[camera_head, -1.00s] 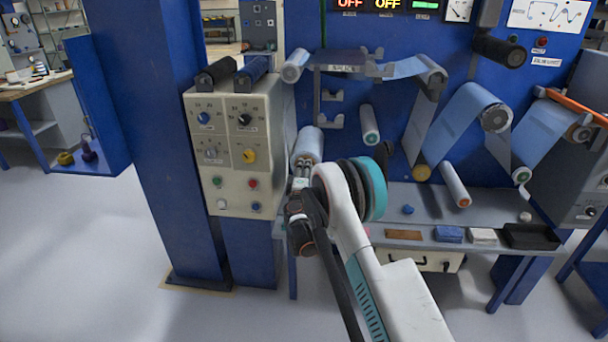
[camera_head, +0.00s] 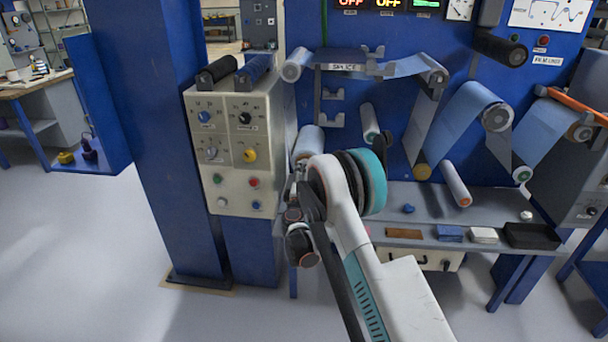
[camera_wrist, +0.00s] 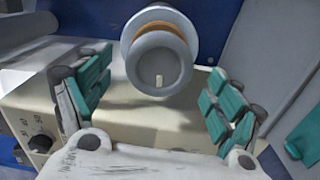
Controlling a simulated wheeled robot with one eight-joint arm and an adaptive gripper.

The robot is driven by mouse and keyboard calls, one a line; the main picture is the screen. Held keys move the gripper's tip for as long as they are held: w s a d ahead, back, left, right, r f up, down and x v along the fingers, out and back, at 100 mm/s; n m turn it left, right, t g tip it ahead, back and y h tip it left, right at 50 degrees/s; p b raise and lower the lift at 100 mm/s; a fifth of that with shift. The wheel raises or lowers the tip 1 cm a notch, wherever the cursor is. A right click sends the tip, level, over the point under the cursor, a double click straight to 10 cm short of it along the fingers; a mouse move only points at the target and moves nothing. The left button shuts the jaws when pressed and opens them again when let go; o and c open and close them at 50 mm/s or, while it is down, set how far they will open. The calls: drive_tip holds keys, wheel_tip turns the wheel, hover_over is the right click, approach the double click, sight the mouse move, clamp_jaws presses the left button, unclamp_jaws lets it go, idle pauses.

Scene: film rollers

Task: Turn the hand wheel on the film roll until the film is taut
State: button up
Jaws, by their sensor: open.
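The grey round hand wheel (camera_wrist: 150,62) faces me at the top middle of the wrist view, with a small pale peg (camera_wrist: 159,81) on its face. A tan ring shows behind its rim. My gripper (camera_wrist: 160,78) is open, its teal-padded fingers spread left and right of the wheel and apart from it. In the head view my gripper (camera_head: 300,168) is at the near end of the pale film roll (camera_head: 308,142) beside the control box; my arm hides most of it and the wheel. Blue film (camera_head: 455,122) runs over several rollers on the right.
The beige control box (camera_head: 232,150) with knobs and buttons stands close left of my gripper. A blue column (camera_head: 150,120) is further left. A grey bench (camera_head: 405,222) with small blocks lies right, beyond my arm. The floor in front is clear.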

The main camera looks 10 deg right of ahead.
drive_tip(key=v, duration=0.8)
drive_tip(key=s+d+r+m+g, duration=0.25)
drive_tip(key=s+d+r, duration=0.2)
drive_tip(key=r, duration=0.45)
drive_tip(key=s+d+r+m+g, duration=0.25)
drive_tip(key=s+r+m, duration=0.2)
drive_tip(key=r, duration=0.35)
drive_tip(key=s+d+r+m+g+y, duration=0.1)
drive_tip(key=s+r+m, duration=0.15)
drive_tip(key=s, duration=0.55)
drive_tip(key=s+d+r+m+g, duration=0.1)
drive_tip(key=s+r, duration=0.2)
drive_tip(key=s, duration=0.4)
drive_tip(key=s+a+f+m+g+y, duration=0.1)
drive_tip(key=s+a+f+y, duration=0.1)
drive_tip(key=s, duration=1)
drive_tip(key=s+a+f+m+g+y, duration=0.2)
drive_tip(key=s+a, duration=0.1)
drive_tip(key=s, duration=0.9)
drive_tip(key=shift+s+y, duration=0.2)
drive_tip(key=shift+y, duration=0.1)
